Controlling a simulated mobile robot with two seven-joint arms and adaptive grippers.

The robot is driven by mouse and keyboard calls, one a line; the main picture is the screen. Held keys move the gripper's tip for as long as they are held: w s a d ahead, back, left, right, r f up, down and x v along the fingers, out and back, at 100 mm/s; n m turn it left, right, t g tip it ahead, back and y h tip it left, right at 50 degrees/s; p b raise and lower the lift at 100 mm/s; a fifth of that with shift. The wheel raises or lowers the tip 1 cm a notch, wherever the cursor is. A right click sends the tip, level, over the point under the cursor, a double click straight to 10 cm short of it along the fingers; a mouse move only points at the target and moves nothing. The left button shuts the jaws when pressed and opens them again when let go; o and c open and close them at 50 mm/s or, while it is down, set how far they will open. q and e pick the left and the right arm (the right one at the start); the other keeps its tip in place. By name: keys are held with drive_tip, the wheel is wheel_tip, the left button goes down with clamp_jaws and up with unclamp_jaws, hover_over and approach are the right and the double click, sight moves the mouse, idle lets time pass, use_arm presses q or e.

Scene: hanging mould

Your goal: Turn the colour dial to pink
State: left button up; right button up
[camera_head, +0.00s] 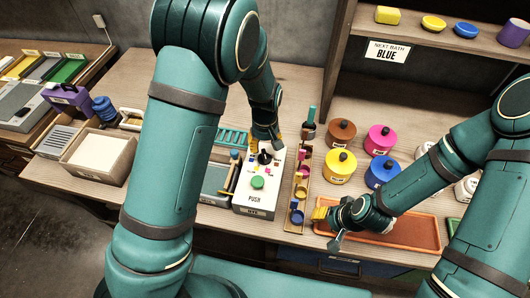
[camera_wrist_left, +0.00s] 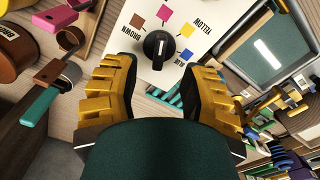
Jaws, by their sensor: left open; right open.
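The colour dial is a black knob (camera_wrist_left: 158,45) on a white panel (camera_wrist_left: 130,45), with a short white line on it. Around it are a brown square (camera_wrist_left: 137,20), a pink square (camera_wrist_left: 163,14), a yellow square (camera_wrist_left: 187,29) and a blue square (camera_wrist_left: 185,55). Which square the line marks is hard to tell. The knob also shows in the head view (camera_head: 265,157). My left gripper (camera_wrist_left: 161,68) is open and empty, its yellow fingers spread to either side just short of the knob. My right gripper (camera_head: 321,214) is open, low over an orange tray (camera_head: 400,229).
A green push button (camera_head: 258,182) sits on the same white box, in front of the dial. A narrow wooden rack (camera_head: 300,190) of coloured cups stands close on its right. Behind the tray are lidded pots, including a yellow one (camera_head: 340,167). A sign (camera_head: 387,51) reads "NEXT BATH BLUE".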

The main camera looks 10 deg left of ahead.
sight(265, 156)
use_arm(q)
wheel_tip(265, 156, up, 6)
drive_tip(key=shift+f, duration=0.1)
drive_tip(key=shift+s, duration=0.1)
use_arm(e)
drive_tip(key=shift+s, duration=0.1)
idle(0.5)
